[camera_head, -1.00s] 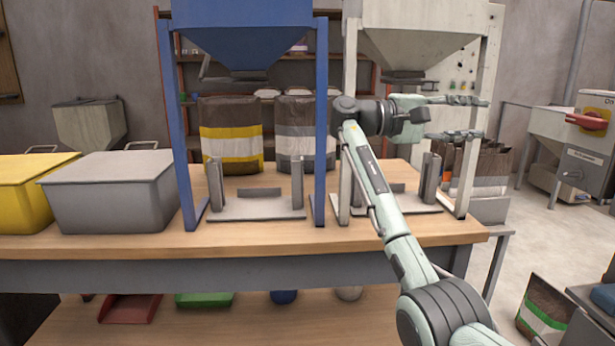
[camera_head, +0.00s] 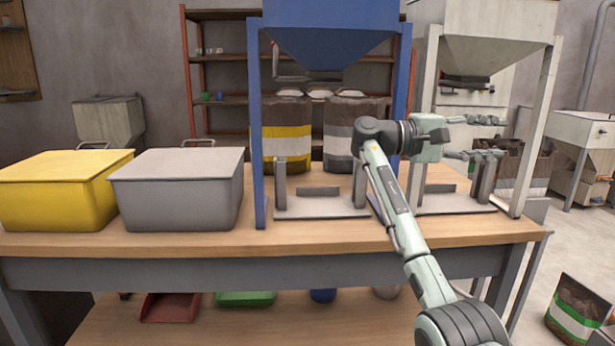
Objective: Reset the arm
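My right arm comes in from the lower right of the head view. Its gripper (camera_head: 482,137) is open, with the two fingers spread apart and pointing right. Nothing is between the fingers. The gripper is in front of the white hopper frame (camera_head: 537,125), above the bag stand (camera_head: 452,205) under that hopper. From this view I cannot tell how far it is from the frame's posts. My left arm and gripper are not in view.
The wooden table (camera_head: 330,238) holds a blue hopper frame (camera_head: 257,130), a grey bin (camera_head: 180,195) and a yellow bin (camera_head: 55,195). Filled bags (camera_head: 287,130) stand behind. A green-striped bag (camera_head: 575,315) is on the floor at right. The table's front strip is clear.

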